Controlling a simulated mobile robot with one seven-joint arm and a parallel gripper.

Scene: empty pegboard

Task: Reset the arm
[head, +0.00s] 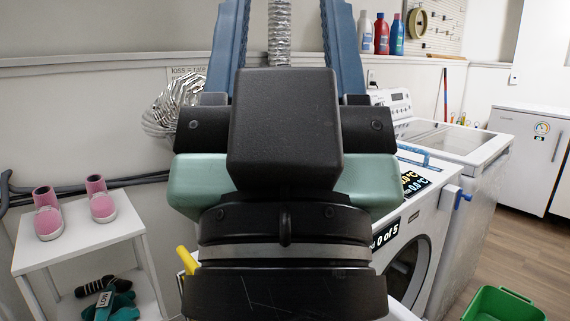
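My gripper (283,20) fills the middle of the head view, very close to the camera. Its two long blue fingers run up to the top edge of the picture, wide apart, with their tips cut off. The visible gap between them holds nothing, and the wall and a silver duct show through it. The black block, teal housing and black round wrist of my arm are below the fingers. They hide much of the middle of the room.
A white washer (409,242) stands at right behind my arm, beside a top-lid machine (460,142). A small white table (82,238) with pink shoes (47,220) is at left. A green bin (502,305) sits on the floor. Bottles (381,35) stand on a ledge near a pegboard (438,22).

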